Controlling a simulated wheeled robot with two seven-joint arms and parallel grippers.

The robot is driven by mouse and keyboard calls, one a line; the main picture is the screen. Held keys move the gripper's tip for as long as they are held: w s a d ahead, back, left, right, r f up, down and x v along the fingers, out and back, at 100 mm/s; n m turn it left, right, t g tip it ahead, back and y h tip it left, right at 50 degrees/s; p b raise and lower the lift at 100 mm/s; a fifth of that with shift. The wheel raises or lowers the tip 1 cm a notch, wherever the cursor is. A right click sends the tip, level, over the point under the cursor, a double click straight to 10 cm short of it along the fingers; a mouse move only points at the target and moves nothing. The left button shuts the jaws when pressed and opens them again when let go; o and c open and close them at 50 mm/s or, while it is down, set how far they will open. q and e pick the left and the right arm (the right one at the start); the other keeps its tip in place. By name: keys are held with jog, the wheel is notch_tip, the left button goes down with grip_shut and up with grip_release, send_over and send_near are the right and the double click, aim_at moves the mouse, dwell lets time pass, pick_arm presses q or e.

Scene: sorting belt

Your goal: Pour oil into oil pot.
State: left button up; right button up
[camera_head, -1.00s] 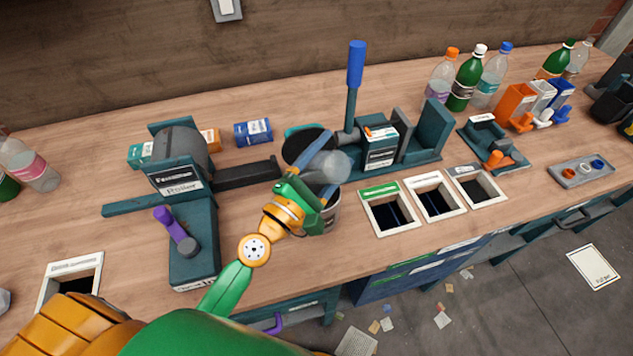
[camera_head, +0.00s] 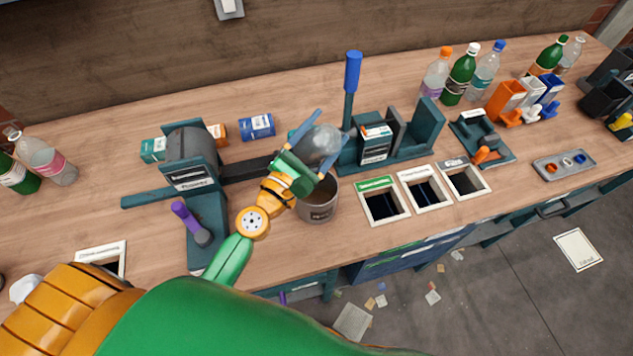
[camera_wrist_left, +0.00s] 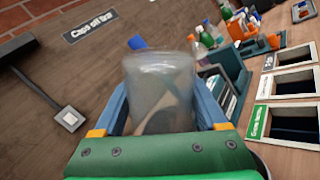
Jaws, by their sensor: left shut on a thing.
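My left gripper (camera_head: 318,143) is shut on a clear see-through container (camera_head: 322,141), with one blue finger on each side. In the left wrist view, the container (camera_wrist_left: 160,88) stands out between the two fingers. I cannot tell whether it holds oil. A grey round pot (camera_head: 319,207) with a dark label stands on the bench just below and in front of the held container. Its top is open, and its far rim is partly hidden by my gripper. The held container is above the pot's far side. My right gripper is not in view.
A teal press with a blue-handled lever (camera_head: 352,75) stands right of the container. A teal roller machine (camera_head: 190,165) stands at left. White-framed bench openings (camera_head: 384,203) lie right of the pot. Several bottles (camera_head: 462,78) stand at back right.

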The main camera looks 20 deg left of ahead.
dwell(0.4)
pick_arm(q)
jog(key=f+m+b, duration=0.1)
jog(key=b, duration=0.1)
jog(key=f+b, duration=0.2)
jog(key=d+f+m+b, duration=0.1)
jog(key=b, duration=0.1)
jog(key=shift+s+f+m+h, duration=0.2)
jog(key=shift+s+m+h, duration=0.1)
jog(key=shift+h, duration=0.1)
